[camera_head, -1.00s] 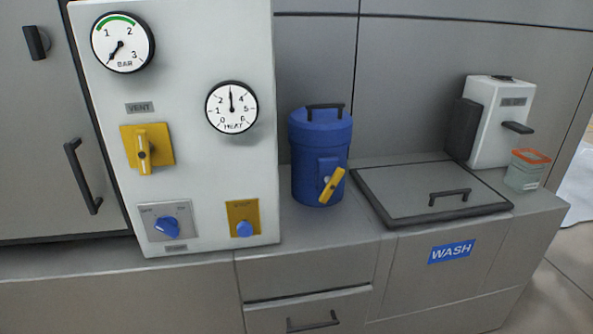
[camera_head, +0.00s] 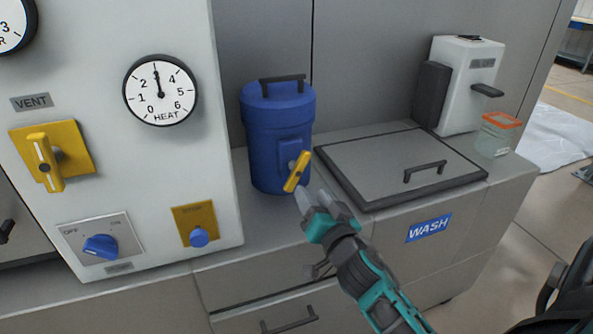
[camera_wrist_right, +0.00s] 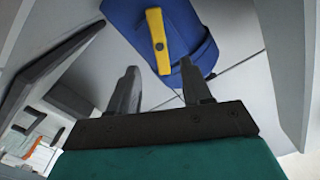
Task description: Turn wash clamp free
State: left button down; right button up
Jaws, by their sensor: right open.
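The yellow clamp lever (camera_head: 297,171) sits on the front of the blue canister (camera_head: 276,125), slanted from upper right to lower left. The canister stands upright on the counter, left of the lidded wash basin (camera_head: 395,165) above the WASH label (camera_head: 429,228). My right gripper (camera_head: 312,197) is just below and in front of the lever, its fingers pointing up at it. In the right wrist view the two fingers (camera_wrist_right: 160,88) are apart with nothing between them. The lever (camera_wrist_right: 157,40) and canister (camera_wrist_right: 190,30) lie beyond the fingertips, apart from them. My left gripper is not seen.
A white panel (camera_head: 110,100) with gauges and yellow and blue knobs stands left of the canister. A white dispenser (camera_head: 463,85) and a jar with an orange lid (camera_head: 497,134) stand behind and right of the basin. Drawer handles are below the counter.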

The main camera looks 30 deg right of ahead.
aim_at(298, 174)
jog(key=x, duration=1)
jog(key=shift+w+a, duration=0.1)
jog(key=shift+w, duration=0.05)
grip_shut()
